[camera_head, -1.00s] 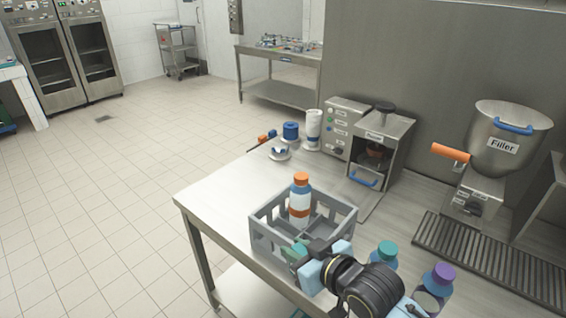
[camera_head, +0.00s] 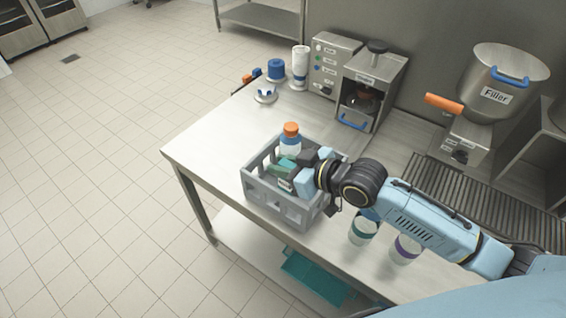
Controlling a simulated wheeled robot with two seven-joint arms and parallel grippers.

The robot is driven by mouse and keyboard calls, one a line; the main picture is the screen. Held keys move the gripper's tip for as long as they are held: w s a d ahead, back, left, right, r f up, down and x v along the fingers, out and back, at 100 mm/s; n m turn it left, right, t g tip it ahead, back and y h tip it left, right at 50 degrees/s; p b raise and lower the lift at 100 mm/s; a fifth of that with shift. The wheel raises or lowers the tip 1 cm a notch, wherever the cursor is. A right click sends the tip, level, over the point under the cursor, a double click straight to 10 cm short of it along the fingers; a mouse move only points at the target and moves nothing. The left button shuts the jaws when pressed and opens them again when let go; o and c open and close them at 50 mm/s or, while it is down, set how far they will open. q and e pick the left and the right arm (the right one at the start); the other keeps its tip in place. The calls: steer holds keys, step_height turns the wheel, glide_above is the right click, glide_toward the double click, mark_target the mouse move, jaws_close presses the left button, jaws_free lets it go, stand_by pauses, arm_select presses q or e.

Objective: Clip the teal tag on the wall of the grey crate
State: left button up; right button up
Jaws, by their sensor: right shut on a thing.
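The grey crate (camera_head: 262,192) stands on the steel table near its front edge. My right gripper (camera_head: 294,172) reaches in from the right, over the crate's front part. It is shut on the teal tag (camera_head: 284,168), which shows between and beyond the fingers, near the height of the crate's rim. The fingers and tag hide part of the crate's inside. I cannot tell whether the tag touches a wall. A white bottle with an orange cap (camera_head: 291,129) stands in the crate's back part. My left gripper is not in view.
Two bottles, one with a teal band (camera_head: 362,231) and one with a purple band (camera_head: 404,249), stand under my right forearm. A coffee machine (camera_head: 369,90) and a filler (camera_head: 494,95) stand at the back. The table left of the crate is clear.

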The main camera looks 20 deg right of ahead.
mark_target(272, 187)
step_height(272, 187, down, 4)
steer(key=b, duration=0.4)
steer(key=shift+f, duration=0.15)
steer(key=shift+f+b, duration=1.5)
steer(key=shift+f, duration=0.95)
steer(key=shift+f, duration=0.35)
steer(key=o, duration=1)
steer(key=shift+o, duration=0.2)
steer(key=v, duration=1.3)
steer(key=shift+r, duration=0.2)
steer(key=shift+s, duration=0.25)
